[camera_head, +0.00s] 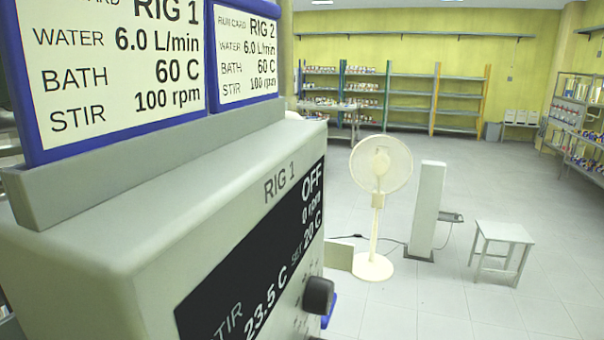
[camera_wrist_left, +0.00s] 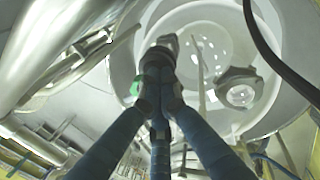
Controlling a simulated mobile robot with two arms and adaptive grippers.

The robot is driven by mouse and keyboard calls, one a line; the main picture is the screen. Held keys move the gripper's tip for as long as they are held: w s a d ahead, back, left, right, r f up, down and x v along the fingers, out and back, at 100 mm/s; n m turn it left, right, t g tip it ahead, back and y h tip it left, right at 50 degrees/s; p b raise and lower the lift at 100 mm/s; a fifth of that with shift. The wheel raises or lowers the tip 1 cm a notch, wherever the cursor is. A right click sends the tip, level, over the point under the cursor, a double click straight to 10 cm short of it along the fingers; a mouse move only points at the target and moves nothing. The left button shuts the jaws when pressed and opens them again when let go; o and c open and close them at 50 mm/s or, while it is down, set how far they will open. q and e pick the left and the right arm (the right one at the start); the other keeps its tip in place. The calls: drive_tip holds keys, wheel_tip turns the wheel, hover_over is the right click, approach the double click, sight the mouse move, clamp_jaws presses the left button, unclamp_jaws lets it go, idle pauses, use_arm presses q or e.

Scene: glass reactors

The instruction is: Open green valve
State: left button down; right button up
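In the left wrist view, my left gripper (camera_wrist_left: 160,100) has its dark blue-grey fingers drawn close together at the tips. A small green piece (camera_wrist_left: 138,86), which looks like part of the green valve, shows just left of the fingertips. The fingers cover most of it, so I cannot tell whether they grip it or only overlap it in view. Behind are a round glass vessel (camera_wrist_left: 205,50) and a grey fitting (camera_wrist_left: 240,88). The head view shows neither gripper and no green valve. My right gripper is in no view.
A grey control box marked RIG 1 (camera_head: 150,190), with a black display and dark knob (camera_head: 318,295), fills the left of the head view. Run cards stand on it. A fan (camera_head: 380,175), white post (camera_head: 428,210) and stool (camera_head: 502,235) stand on the otherwise open floor.

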use_arm(q)
drive_tip(key=shift+s+d, duration=0.1)
drive_tip(key=shift+s, duration=0.05)
idle(0.5)
drive_tip(key=w+v, duration=0.1)
drive_tip(key=v, duration=0.4)
drive_tip(key=shift+d+r, duration=0.15)
drive_tip(key=shift+r, duration=0.4)
drive_tip(key=shift+s, duration=0.1)
